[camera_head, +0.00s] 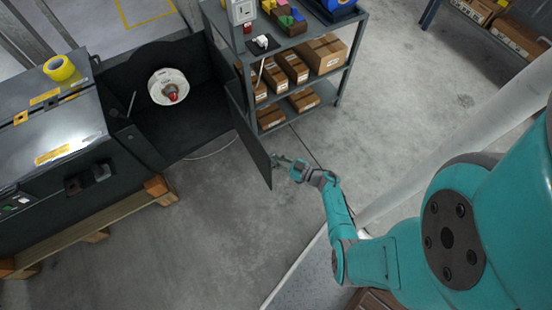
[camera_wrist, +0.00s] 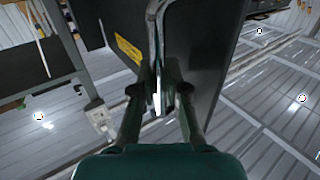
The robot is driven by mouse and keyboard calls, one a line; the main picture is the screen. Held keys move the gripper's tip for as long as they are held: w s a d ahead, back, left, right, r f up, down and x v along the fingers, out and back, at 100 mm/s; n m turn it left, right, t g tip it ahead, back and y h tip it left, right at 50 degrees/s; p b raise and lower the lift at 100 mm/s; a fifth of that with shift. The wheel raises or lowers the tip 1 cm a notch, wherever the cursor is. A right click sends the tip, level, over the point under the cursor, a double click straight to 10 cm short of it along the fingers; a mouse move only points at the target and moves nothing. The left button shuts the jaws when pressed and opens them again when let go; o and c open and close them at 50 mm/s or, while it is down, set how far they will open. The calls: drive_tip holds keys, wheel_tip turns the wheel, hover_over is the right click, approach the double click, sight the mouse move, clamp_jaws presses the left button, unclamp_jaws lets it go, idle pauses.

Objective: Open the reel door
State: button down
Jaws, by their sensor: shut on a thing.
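The reel door (camera_head: 248,135) is a dark flat panel standing swung out from the dark reel compartment (camera_head: 193,132). My gripper (camera_head: 279,161) is at the door's free edge at the lower right. A white reel (camera_head: 168,87) with a red centre sits inside the open compartment.
A grey shelf (camera_head: 345,75) with cardboard boxes stands behind the door to the right. The machine body (camera_head: 50,125), with a yellow tape roll (camera_head: 59,68) on top, is at the left on a wooden pallet (camera_head: 97,236). The floor in front of the compartment is clear.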

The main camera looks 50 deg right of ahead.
drive_tip(key=shift+d, duration=0.1)
drive_tip(key=c, duration=1.2)
unclamp_jaws()
drive_tip(key=shift+r, duration=0.15)
